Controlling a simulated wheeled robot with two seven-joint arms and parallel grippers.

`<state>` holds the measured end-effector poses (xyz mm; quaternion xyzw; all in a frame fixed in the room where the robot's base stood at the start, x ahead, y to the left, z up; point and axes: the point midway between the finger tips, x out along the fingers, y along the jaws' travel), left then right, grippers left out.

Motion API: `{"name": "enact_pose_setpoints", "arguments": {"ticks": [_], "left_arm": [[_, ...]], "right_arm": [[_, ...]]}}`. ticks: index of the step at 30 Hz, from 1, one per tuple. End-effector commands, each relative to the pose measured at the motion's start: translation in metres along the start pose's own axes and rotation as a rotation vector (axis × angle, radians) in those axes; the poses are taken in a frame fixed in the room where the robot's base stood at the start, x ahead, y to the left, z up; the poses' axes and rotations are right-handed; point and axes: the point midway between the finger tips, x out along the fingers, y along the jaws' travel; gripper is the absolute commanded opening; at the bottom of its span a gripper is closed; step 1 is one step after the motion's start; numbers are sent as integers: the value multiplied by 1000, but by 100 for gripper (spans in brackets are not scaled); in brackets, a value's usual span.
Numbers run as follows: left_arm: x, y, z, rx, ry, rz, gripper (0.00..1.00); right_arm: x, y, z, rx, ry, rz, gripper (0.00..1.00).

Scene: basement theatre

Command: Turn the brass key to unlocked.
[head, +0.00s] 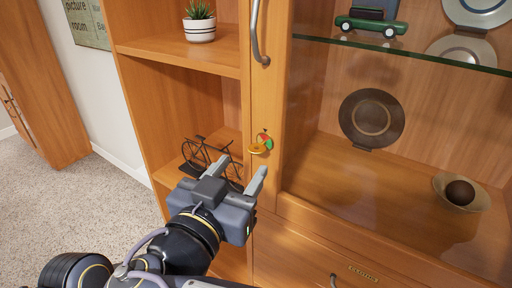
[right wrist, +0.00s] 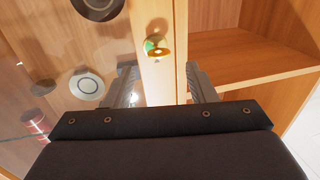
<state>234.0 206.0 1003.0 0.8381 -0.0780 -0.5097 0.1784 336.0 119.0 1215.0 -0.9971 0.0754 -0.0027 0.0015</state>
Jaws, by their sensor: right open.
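The brass key (head: 259,148) sits in a small round lock plate (head: 266,138) with red and green marks, on the wooden door frame of a glass-fronted cabinet. Its bow looks like a flat, roughly level oval in the head view. I cannot tell which mark it points to. My right gripper (head: 245,164) is open and empty, just below and in front of the key, fingers pointing toward the cabinet. In the right wrist view, the key (right wrist: 155,54) lies ahead of the gap between the open fingertips (right wrist: 160,72), untouched. My left gripper is not in view.
A curved metal handle (head: 257,35) is above the lock. A black bicycle model (head: 205,158) stands on the open shelf, close left of my right gripper. Behind the glass are a dark plate (head: 371,119) and a bowl (head: 461,193). A drawer handle (head: 333,282) is below.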

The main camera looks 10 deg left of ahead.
Motion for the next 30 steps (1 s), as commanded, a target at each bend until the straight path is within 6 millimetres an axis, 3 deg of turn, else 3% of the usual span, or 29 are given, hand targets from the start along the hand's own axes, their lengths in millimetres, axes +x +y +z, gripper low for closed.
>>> {"name": "enact_pose_setpoints", "arguments": {"ticks": [9, 21, 30], "left_arm": [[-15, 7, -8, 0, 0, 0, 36], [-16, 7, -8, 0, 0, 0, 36], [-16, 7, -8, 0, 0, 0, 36]], "right_arm": [[49, 1, -1, -5, -4, 3, 51], [58, 1, 1, -3, -5, 1, 51], [58, 1, 1, -3, -5, 1, 12]]}}
